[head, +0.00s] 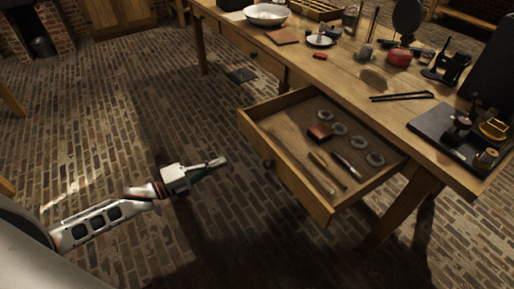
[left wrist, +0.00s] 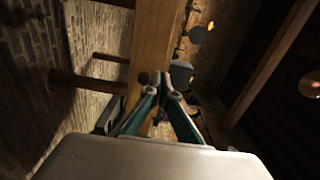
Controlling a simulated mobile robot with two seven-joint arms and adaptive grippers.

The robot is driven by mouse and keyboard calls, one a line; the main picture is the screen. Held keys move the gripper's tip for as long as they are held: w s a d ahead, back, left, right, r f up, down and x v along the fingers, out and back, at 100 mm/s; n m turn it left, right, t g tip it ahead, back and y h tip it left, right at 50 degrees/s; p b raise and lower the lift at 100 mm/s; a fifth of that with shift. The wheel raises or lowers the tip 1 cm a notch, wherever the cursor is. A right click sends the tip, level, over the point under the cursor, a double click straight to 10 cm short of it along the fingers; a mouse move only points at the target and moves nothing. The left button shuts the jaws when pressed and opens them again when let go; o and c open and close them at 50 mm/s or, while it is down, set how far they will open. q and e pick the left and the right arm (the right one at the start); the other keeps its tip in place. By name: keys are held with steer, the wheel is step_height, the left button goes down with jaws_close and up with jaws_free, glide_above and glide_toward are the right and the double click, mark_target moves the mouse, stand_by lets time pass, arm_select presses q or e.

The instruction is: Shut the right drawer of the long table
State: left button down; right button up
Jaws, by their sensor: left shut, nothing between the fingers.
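The long table (head: 345,75) runs along the right of the head view. Its right drawer (head: 283,182) is pulled well out, with a dark round knob on its front panel. In it lie several grey rings, a brown block and some thin tools. My left gripper (head: 222,161) is shut and empty, in front of the drawer's front panel and apart from it, to the left of the knob. In the left wrist view the shut fingertips (left wrist: 169,95) point toward a wooden panel with a dark round knob. My right gripper is not in view.
A second drawer front (head: 255,52) farther left on the table looks shut. The tabletop holds a white bowl (head: 266,15), a red item (head: 400,57), black tongs (head: 402,96) and a dark tray (head: 450,130). The brick floor before the drawer is clear.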

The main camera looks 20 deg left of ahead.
arm_select(q)
glide_toward(264, 143)
steer(key=x, duration=0.5)
steer(key=shift+w+d+b, duration=0.15)
steer(key=shift+w+b, duration=0.05)
steer(key=shift+b, duration=0.2)
steer(key=shift+w+d, duration=0.45)
steer(key=shift+w, duration=0.15)
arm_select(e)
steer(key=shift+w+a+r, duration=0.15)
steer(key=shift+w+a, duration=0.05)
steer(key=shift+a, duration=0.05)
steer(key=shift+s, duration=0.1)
